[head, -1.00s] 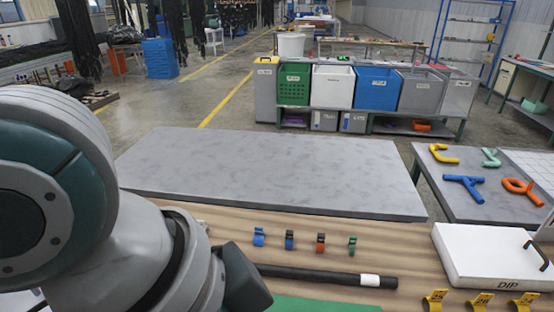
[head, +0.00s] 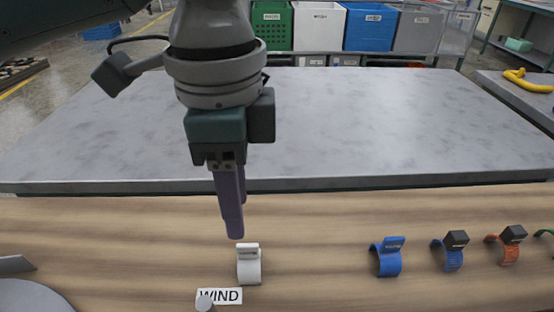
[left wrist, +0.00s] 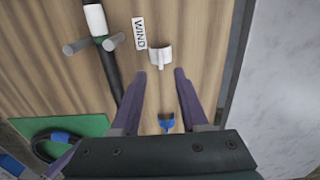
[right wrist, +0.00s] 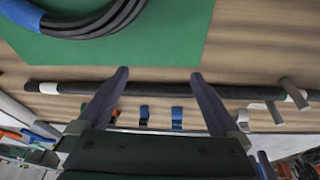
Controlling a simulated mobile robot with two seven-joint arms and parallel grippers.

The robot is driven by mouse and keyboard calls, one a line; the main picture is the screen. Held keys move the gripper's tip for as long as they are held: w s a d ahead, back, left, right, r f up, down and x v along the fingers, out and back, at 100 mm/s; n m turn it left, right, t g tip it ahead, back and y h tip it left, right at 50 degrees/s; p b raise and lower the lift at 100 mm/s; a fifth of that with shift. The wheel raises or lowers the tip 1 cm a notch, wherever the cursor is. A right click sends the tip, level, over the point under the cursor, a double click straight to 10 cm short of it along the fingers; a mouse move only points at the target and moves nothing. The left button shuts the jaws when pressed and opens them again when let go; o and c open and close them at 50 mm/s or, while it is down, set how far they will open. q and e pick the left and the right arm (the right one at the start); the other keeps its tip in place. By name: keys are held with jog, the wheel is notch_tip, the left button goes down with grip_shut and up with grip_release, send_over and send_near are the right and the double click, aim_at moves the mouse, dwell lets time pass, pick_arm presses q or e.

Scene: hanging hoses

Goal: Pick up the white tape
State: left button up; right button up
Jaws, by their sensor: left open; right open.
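The white tape (head: 249,268) lies on the wooden table just behind the WIND label (head: 219,296) in the head view. It also shows in the left wrist view (left wrist: 160,56), ahead of the fingertips. My left gripper (head: 235,236) points down close above it, at its far side in the head view. In the left wrist view its two purple fingers (left wrist: 159,73) are spread, with nothing between the tips. My right gripper (right wrist: 159,74) is open and empty above the table near a black hose (right wrist: 165,91). It is out of the head view.
To the right stand a blue tape (head: 388,258), a blue and black tape (head: 450,252) and an orange and black tape (head: 510,246). Two grey pegs (left wrist: 76,47) flank the hose near the WIND label. A green mat (right wrist: 125,45) lies before the right gripper. A grey table (head: 330,125) is behind.

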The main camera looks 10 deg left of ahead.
aim_at(247, 244)
pick_arm(q)
jog(key=shift+s+d+f, duration=0.1)
jog(key=shift+d+f, duration=0.05)
jog(key=shift+f, duration=0.45)
jog(key=shift+s+d+f, duration=0.1)
jog(key=shift+f, duration=0.45)
pick_arm(e)
jog(key=shift+s+d+f, duration=0.25)
jog(key=shift+s+d, duration=0.05)
jog(key=shift+d, duration=0.1)
pick_arm(q)
jog(key=f, duration=0.1)
jog(key=f+b, duration=0.1)
jog(key=f, duration=0.2)
jog(key=shift+w+d+f, duration=0.1)
jog(key=shift+w+f, duration=0.15)
jog(key=shift+f, duration=0.05)
pick_arm(e)
jog(key=shift+a+f, duration=0.1)
jog(key=shift+f, duration=0.5)
pick_arm(q)
jog(key=shift+f, duration=0.4)
pick_arm(e)
jog(key=shift+w+a, duration=0.1)
pick_arm(q)
grip_shut()
pick_arm(e)
jog(key=shift+a, duration=0.1)
